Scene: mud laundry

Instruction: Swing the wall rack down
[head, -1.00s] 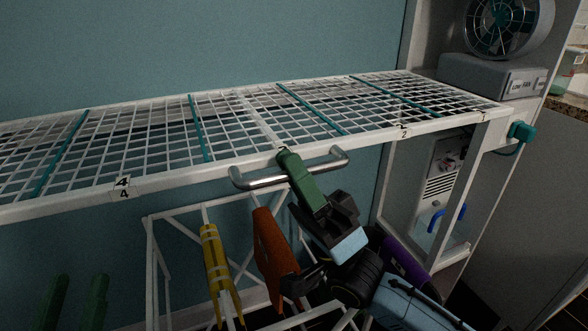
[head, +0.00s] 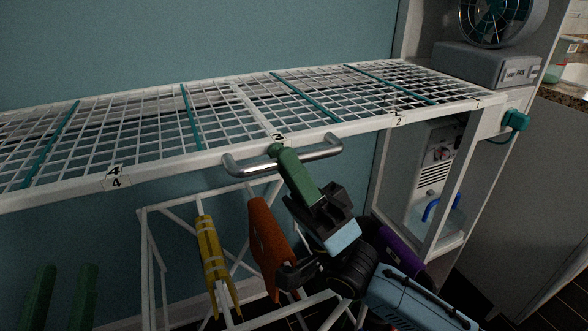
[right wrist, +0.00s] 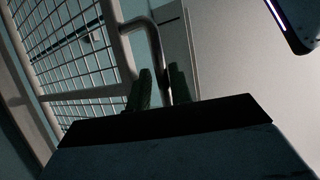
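The wall rack (head: 150,180) is a white wire-grid shelf with teal bars, standing out almost level from the blue wall. A curved metal handle (head: 322,149) is on its front edge. My right gripper (head: 277,150) is at the middle of this handle, its green fingers closed around the bar. In the right wrist view the handle (right wrist: 156,45) runs down between the two fingers (right wrist: 160,92), and the rack grid (right wrist: 75,55) is at the left. My left gripper (head: 62,297) is at the lower left, below the rack, with its two green fingers apart and empty.
A white drying frame (head: 150,260) stands below the rack, with a yellow clip-like item (head: 211,255) and an orange item (head: 268,240) by it. A white cabinet (head: 440,190) and a fan (head: 498,18) on a grey box are at the right.

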